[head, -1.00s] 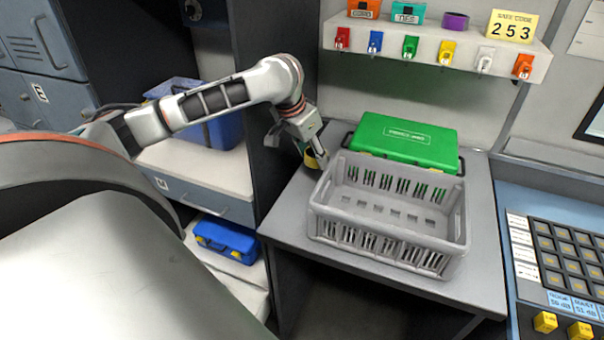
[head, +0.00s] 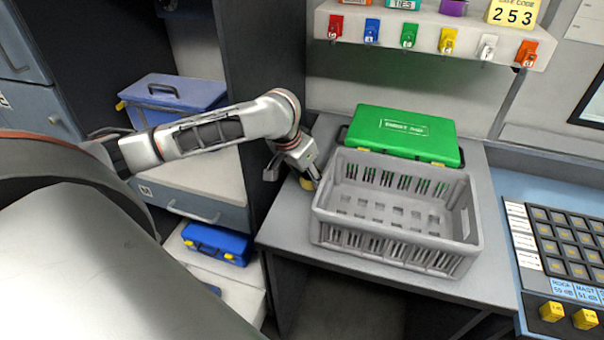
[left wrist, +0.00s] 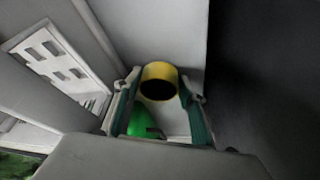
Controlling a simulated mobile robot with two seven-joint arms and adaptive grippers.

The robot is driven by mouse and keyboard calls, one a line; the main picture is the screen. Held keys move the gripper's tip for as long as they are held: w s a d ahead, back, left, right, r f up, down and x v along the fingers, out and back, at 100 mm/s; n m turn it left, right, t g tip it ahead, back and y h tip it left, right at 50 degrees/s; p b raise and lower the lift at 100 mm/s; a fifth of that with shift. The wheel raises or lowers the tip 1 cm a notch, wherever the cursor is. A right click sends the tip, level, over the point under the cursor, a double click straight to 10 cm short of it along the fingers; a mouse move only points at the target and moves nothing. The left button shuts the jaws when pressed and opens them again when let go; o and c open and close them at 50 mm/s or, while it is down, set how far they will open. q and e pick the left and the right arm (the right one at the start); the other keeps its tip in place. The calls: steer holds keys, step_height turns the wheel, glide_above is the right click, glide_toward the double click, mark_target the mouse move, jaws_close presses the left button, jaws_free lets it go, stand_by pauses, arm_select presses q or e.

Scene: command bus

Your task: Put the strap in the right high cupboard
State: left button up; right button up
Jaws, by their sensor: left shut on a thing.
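My left gripper (head: 310,178) is low over the grey table, just left of the grey crate. Its fingers (left wrist: 160,88) are shut on a yellow, round, hollow thing with a dark opening (left wrist: 160,71); I take it for the strap, but its kind is not clear. The right high cupboard and my right gripper are not in view.
The grey crate (head: 335,222) stands right of the gripper, with a green case (head: 405,134) behind it. A dark partition (head: 255,120) stands left of the table. Blue cases (head: 175,93) (head: 217,242) sit on shelves beyond it. A key rack (head: 430,32) hangs above the table.

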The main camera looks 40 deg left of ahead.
arm_select(q)
steer(key=shift+f, duration=0.4)
steer(key=shift+d+f, duration=0.1)
steer(key=shift+d, duration=0.05)
steer(key=o, duration=1.2)
